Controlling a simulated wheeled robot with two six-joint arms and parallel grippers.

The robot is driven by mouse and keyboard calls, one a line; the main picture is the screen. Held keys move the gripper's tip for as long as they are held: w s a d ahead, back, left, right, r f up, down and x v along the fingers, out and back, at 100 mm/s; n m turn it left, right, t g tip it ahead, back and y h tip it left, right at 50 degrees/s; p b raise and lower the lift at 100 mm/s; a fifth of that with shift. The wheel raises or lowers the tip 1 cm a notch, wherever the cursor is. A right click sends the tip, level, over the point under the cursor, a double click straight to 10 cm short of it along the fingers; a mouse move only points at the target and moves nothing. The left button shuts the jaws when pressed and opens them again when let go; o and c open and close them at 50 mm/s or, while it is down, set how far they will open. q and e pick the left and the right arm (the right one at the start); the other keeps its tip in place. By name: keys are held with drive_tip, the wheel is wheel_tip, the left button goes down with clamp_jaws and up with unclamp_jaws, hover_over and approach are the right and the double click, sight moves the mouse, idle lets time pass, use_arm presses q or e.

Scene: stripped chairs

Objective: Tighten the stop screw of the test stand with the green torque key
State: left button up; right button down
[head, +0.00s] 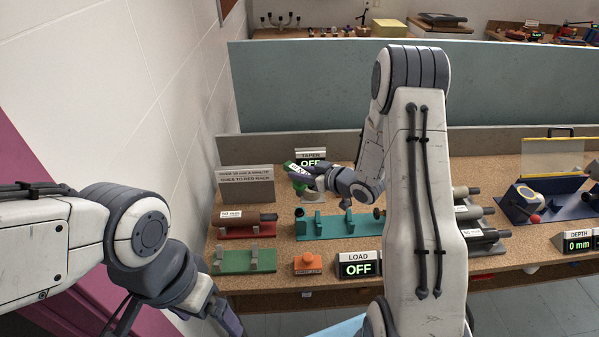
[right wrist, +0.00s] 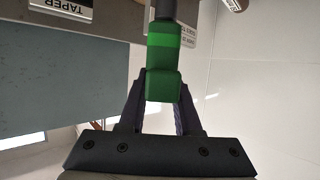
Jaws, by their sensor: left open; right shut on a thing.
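The green torque key (right wrist: 163,85) is between the fingers of my right gripper (right wrist: 160,112); its dark shaft runs out of the top of the right wrist view. In the head view my right gripper (head: 312,175) is raised above the bench, and the green key (head: 291,166) shows at its tip, partly hidden. A teal stand (head: 335,234) with several uprights, likely the test stand, is on the bench below the right gripper; I cannot make out its stop screw for certain. My left gripper (head: 222,322) is open and empty at the lower left, in front of the bench.
A red rack (head: 246,232) holds a dark labelled tool; an empty green rack (head: 232,265) lies in front. An orange button block (head: 308,263) and a LOAD display reading OFF (head: 358,268) are at the front edge. My right arm hides the bench's middle.

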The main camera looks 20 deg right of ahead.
sight(301, 193)
drive_tip(key=shift+f+b, duration=2.15)
drive_tip(key=shift+f, duration=0.6)
drive_tip(key=shift+f+b, duration=0.85)
drive_tip(key=shift+f, duration=0.15)
drive_tip(key=shift+a+f, duration=0.1)
drive_tip(key=shift+f, duration=0.05)
drive_tip(key=shift+m+t+h+b, duration=0.6)
drive_tip(key=shift+m+h+b, duration=0.6)
drive_tip(key=shift+m+h, duration=0.4)
drive_tip(key=shift+h, duration=0.1)
drive_tip(key=shift+s+a+m+h+b, duration=0.1)
drive_tip(key=shift+m+h+b, duration=0.8)
drive_tip(key=shift+h+b, duration=0.15)
drive_tip(key=shift+m+h, duration=0.4)
drive_tip(key=shift+h, duration=0.05)
